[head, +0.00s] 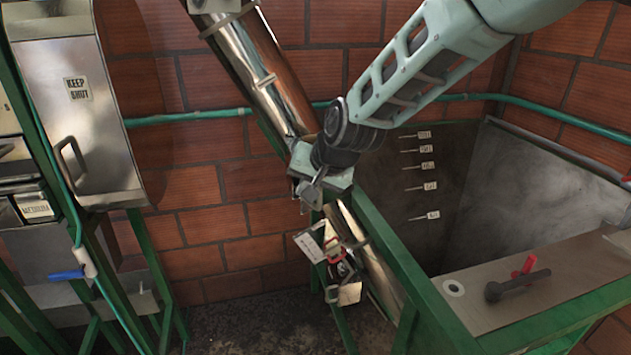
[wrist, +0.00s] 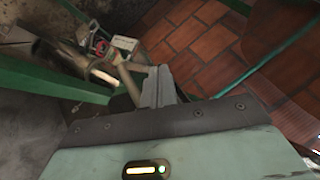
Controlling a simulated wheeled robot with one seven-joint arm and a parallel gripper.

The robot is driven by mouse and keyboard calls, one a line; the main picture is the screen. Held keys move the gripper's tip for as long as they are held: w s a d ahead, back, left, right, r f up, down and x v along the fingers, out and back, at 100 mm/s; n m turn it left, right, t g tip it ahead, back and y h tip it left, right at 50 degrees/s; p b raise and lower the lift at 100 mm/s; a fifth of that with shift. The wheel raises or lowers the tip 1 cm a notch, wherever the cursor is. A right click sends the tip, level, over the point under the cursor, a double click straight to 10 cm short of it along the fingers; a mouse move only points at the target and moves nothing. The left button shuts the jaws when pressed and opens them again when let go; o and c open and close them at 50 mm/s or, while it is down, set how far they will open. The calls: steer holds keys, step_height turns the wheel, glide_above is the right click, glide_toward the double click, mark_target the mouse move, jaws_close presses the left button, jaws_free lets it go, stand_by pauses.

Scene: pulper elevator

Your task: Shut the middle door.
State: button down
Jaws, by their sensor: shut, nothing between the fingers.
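My gripper (head: 307,197) is in the middle of the head view, beside the shiny slanted pipe and above a small hatch assembly (head: 349,293). Its fingers (wrist: 158,82) are together and empty in the wrist view. The hatch assembly has a red catch (head: 333,249) and a pale tag (head: 309,246); the red catch also shows in the wrist view (wrist: 102,46). A steel panel (head: 80,115) with a "KEEP SHUT" label and a handle (head: 70,160) is at the left. I cannot tell which part is the middle door or how far it is open.
The slanted pipe (head: 262,68) runs down behind my gripper. Green posts (head: 158,270) stand at the left. Dark floor (head: 250,325) is clear between them.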

steer(key=shift+w+a+m+p, duration=0.4)
steer(key=shift+w+p, duration=0.05)
stand_by(1.4)
